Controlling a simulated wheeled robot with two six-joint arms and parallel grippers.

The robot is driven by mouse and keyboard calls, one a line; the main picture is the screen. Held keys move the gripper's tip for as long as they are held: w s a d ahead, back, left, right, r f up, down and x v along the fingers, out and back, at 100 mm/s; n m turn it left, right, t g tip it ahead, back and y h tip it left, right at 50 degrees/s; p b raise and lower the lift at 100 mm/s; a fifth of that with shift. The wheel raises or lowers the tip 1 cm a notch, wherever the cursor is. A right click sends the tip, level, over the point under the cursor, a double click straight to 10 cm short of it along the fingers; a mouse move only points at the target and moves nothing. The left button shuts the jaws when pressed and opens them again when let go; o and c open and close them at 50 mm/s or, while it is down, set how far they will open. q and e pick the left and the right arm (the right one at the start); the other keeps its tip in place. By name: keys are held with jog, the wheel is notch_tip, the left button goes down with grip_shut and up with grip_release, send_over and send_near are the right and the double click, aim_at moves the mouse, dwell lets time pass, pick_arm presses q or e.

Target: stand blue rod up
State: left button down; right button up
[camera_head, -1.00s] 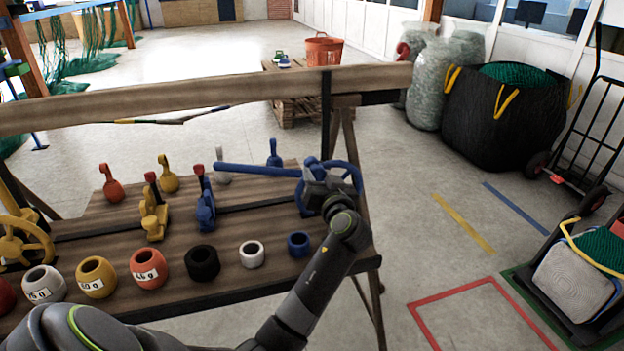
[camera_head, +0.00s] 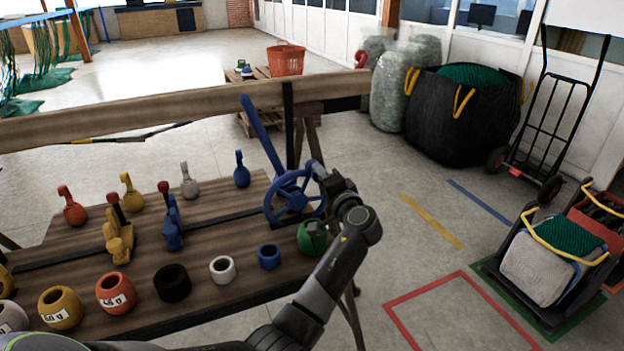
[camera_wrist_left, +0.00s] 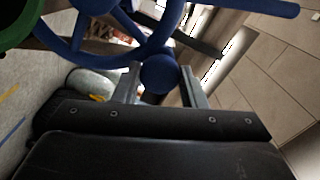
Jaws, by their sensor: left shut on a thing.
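The blue rod (camera_head: 262,133) slopes up and to the left from the blue handwheel (camera_head: 274,197), steep but tilted, at the right end of the wooden bench. Its far end also shows at the top right of the left wrist view (camera_wrist_left: 268,7). My left gripper (camera_head: 323,178) is at the right side of the wheel. In the left wrist view its fingers (camera_wrist_left: 160,80) are shut on a round blue knob (camera_wrist_left: 160,73) beside the wheel rim (camera_wrist_left: 120,56). The rod's joint with the wheel is partly hidden. My right gripper is not in view.
A blue ring (camera_head: 269,256), a white ring (camera_head: 222,269) and a green ring (camera_head: 312,238) stand along the bench's front. Blue (camera_head: 172,222) and yellow (camera_head: 118,231) levers stand left of the wheel. A wooden beam (camera_head: 190,105) runs behind.

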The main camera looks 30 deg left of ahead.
pick_arm(q)
jog(key=w+d+f+m, duration=0.1)
jog(key=m, duration=0.1)
jog(key=w+d+m, duration=0.1)
jog(key=m, duration=0.1)
jog(key=shift+w+f+b, duration=0.2)
jog(key=shift+f+b, duration=0.2)
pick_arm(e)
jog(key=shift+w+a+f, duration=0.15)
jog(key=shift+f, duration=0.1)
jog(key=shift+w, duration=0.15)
pick_arm(q)
jog(key=c, duration=1.3)
grip_release()
jog(key=o, duration=0.4)
jog(key=shift+w+f, duration=0.1)
jog(key=shift+f, duration=0.1)
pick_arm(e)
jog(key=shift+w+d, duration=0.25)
